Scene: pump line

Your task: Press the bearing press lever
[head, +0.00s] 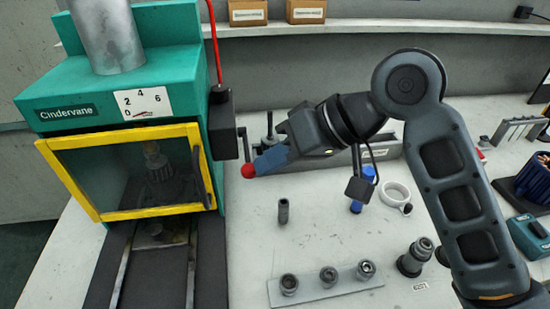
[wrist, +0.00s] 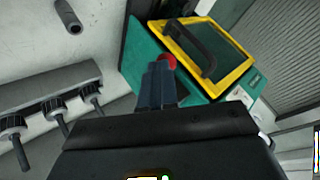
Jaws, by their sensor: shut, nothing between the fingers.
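The bearing press (head: 120,85) is a teal machine marked Cindervane at the left of the head view. Its lever is a thin grey arm on a black box (head: 222,125) on the right side, ending in a red knob (head: 248,171) that hangs low. The knob also shows in the wrist view (wrist: 168,62). My gripper (head: 262,163) is shut and empty, its bluish fingertips right beside the knob. In the wrist view the fingertips (wrist: 160,66) overlap the knob's lower edge; I cannot tell whether they touch it.
A yellow-framed clear guard (head: 130,170) with a dark handle covers the press front and looks closed. A grey loose sleeve (head: 283,211) stands on the bench. A plate (head: 335,294) with several bearings lies nearer.

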